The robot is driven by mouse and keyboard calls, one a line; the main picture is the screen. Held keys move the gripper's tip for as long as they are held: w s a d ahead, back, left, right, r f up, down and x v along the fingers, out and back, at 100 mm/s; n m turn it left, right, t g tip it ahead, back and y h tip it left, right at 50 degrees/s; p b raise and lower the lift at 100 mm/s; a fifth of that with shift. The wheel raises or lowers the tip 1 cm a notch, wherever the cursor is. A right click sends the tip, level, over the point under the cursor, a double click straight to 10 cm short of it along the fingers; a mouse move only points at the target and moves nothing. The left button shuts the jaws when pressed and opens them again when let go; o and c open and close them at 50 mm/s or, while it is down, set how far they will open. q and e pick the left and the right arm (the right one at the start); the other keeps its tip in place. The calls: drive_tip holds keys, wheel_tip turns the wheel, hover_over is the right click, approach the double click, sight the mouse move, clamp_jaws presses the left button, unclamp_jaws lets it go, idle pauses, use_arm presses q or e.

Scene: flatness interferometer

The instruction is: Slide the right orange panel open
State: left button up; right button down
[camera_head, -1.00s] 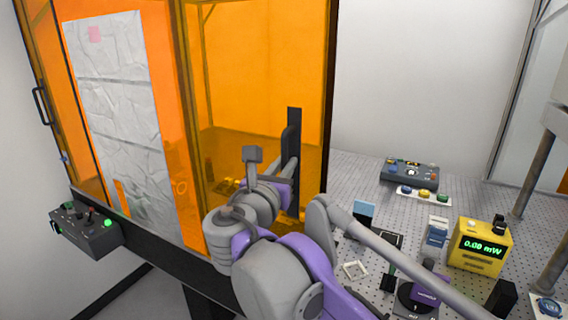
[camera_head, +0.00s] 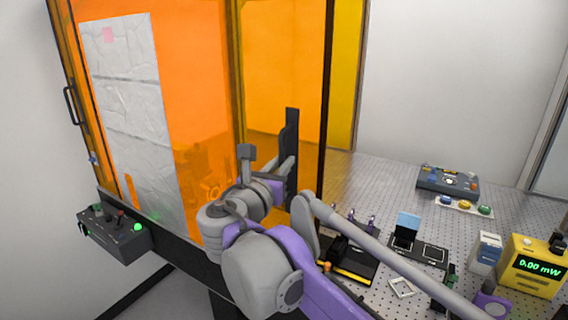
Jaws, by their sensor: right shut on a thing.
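The right orange panel (camera_head: 270,70) is a see-through orange sheet with a dark right edge. A tall black handle (camera_head: 292,135) stands on it. My right gripper (camera_head: 285,172) is shut on this handle, and my arm hides part of the lower panel. The panel's left part overlaps the left orange panel (camera_head: 195,60). Right of its dark edge there is an open gap, through which the perforated table and a strip of the yellow-orange far wall show directly. My left gripper is not in view.
A wrinkled silvery sheet (camera_head: 130,110) covers part of the left panel. A control box (camera_head: 115,232) is on the front rail. The perforated table (camera_head: 385,185) carries a button box (camera_head: 448,182), a yellow power meter (camera_head: 532,262) and small optics near my arm.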

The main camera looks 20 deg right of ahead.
drive_tip(key=shift+f, duration=0.1)
drive_tip(key=c, duration=0.8)
unclamp_jaws()
drive_tip(key=shift+c, duration=0.2)
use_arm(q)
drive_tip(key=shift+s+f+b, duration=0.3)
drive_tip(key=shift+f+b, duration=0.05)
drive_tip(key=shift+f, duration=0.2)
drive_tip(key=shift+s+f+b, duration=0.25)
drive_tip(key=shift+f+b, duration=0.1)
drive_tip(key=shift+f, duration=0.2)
use_arm(e)
drive_tip(key=v, duration=1)
drive_tip(key=shift+s+a, duration=0.2)
drive_tip(key=shift+s, duration=0.1)
